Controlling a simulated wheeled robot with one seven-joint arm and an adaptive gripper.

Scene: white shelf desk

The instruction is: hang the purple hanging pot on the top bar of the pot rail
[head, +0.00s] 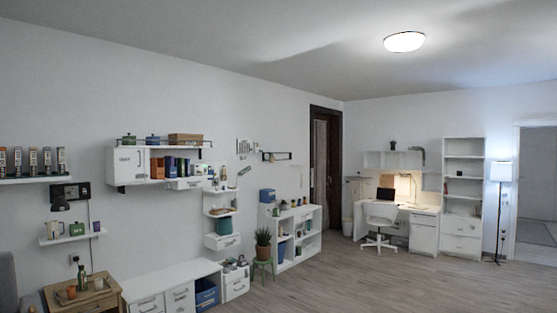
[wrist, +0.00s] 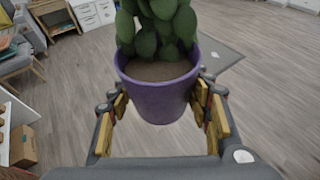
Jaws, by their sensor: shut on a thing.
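The purple hanging pot (wrist: 157,103) is in the wrist view, upright, with dark soil and a green leafy plant (wrist: 160,22) in it. My gripper (wrist: 159,93) is shut on the pot, with yellow-padded fingers on its left and right sides. The pot is held above the floor. Neither my gripper nor the held pot shows in the head view. In the head view a dark wall-mounted rail (head: 276,156) is at the middle of the left wall; it is too small to tell whether it is the pot rail.
White wall shelves and low cabinets (head: 172,287) line the left wall. A potted plant (head: 263,237) stands on a green stool. A white desk and chair (head: 381,217) are at the back. The middle wooden floor (head: 340,285) is clear. A cardboard box (wrist: 23,146) is at lower left in the wrist view.

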